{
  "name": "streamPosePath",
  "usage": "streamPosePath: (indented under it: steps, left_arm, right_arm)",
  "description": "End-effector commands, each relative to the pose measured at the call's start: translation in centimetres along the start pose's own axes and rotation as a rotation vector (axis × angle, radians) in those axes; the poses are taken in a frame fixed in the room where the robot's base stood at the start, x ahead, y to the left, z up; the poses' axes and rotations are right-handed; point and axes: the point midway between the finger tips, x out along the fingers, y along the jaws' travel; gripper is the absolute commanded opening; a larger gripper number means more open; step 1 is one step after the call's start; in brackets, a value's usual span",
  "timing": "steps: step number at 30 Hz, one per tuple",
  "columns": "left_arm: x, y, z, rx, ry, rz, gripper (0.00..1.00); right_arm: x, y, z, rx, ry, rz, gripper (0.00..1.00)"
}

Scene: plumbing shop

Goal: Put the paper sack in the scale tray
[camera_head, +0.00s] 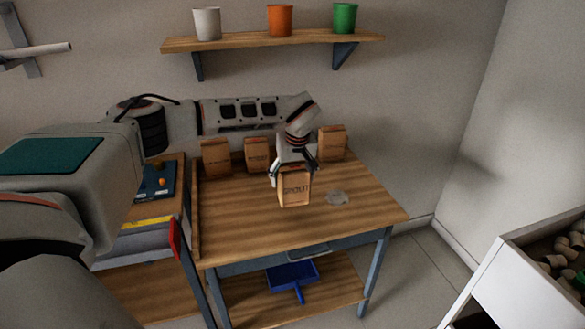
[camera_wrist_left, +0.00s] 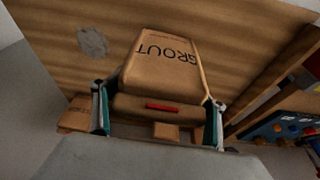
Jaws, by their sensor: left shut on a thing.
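A brown paper sack marked GROUT (camera_head: 295,189) is held in my left gripper (camera_head: 293,170), over the wooden workbench. In the left wrist view the sack (camera_wrist_left: 162,62) sits between the two fingers of the left gripper (camera_wrist_left: 158,117), with its printed face showing. I cannot tell in these views whether its base touches the bench top. I cannot make out a scale tray for certain. My right gripper is not in view.
More brown sacks stand along the bench's back: two at left (camera_head: 216,157) (camera_head: 257,154) and one at right (camera_head: 332,143). A grey patch (camera_head: 337,198) lies on the workbench (camera_head: 235,225). A bench with blue equipment (camera_head: 155,181) adjoins at left. The front bench top is clear.

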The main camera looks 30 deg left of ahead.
Motion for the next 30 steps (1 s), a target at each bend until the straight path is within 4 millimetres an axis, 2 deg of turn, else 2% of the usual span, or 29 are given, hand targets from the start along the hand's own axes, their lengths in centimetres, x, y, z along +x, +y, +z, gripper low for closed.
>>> streamPosePath:
  steps: [5,15,18,24,30]
  left_arm:
    - [0.2,-0.8,4.9,0.121,-0.002,0.04,0.19]
    - [1.1,-3.1,18.0,0.447,-0.004,0.14,0.19]
    - [1.3,-3.6,21.1,0.526,-0.002,0.166,0.19]
    - [1.6,-4.4,25.9,0.647,-0.001,0.204,0.18]
    - [1.9,-4.9,29.2,0.727,-0.001,0.228,0.18]
  right_arm:
    - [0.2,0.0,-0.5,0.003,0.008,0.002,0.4]
    - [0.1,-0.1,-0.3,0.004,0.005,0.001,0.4]
    - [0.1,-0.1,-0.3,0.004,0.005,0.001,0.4]
    - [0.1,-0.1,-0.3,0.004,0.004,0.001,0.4]
    - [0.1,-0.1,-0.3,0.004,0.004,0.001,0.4]
